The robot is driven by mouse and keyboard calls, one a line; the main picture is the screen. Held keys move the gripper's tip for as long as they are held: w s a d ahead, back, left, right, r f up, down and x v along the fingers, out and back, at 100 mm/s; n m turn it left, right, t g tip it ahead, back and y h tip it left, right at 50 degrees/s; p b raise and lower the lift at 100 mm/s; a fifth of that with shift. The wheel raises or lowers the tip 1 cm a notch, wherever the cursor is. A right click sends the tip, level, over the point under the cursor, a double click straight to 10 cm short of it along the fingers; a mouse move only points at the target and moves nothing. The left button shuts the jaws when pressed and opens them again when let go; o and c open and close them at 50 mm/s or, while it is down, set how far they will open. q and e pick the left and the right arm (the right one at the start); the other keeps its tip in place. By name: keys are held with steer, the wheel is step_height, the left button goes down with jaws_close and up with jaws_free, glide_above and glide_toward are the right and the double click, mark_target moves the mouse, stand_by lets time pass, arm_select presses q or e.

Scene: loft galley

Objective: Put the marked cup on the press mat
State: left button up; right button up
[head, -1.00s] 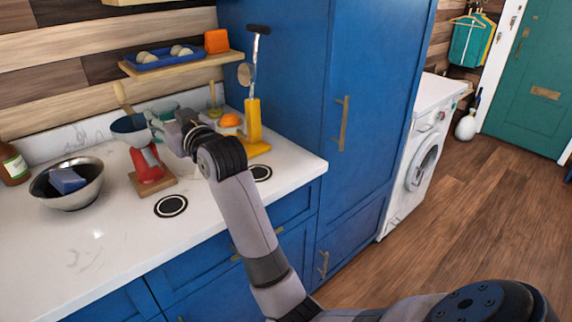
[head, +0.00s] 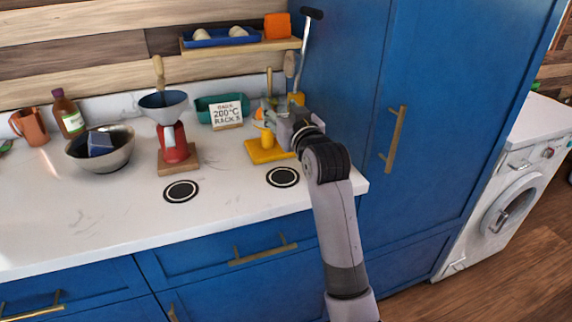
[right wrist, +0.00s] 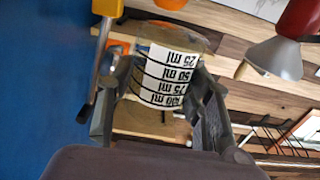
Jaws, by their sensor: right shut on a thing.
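In the right wrist view my right gripper (right wrist: 165,105) is shut on the marked cup (right wrist: 167,72), a clear cup with a white band of ml marks. In the head view my right gripper (head: 284,124) is at the yellow press (head: 268,152), above the counter; the cup cannot be made out there. Two round black mats with white rings lie bare on the counter. One mat (head: 283,177) lies in front of the yellow press, just below the gripper in the picture. The other mat (head: 181,191) lies in front of the red grinder (head: 173,148). My left gripper is not in view.
A funnel (head: 163,107) tops the red grinder. A lettered card (head: 226,115) stands before a teal tray (head: 205,107). A steel bowl (head: 100,152), brown bottle (head: 69,114) and copper mug (head: 30,127) stand left. The tall blue cabinet (head: 350,80) borders the right.

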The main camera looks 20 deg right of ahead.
step_height(320, 180, down, 14)
steer(key=shift+d+r+b, duration=0.1)
steer(key=shift+d+b, duration=0.05)
steer(key=shift+b, duration=0.15)
steer(key=o, duration=1.1)
steer(key=shift+f, duration=0.2)
steer(key=shift+s+r, duration=0.1)
steer(key=shift+r, duration=0.05)
steer(key=s, duration=1.1)
steer(key=shift+s+d, duration=0.2)
steer(key=shift+s, duration=0.2)
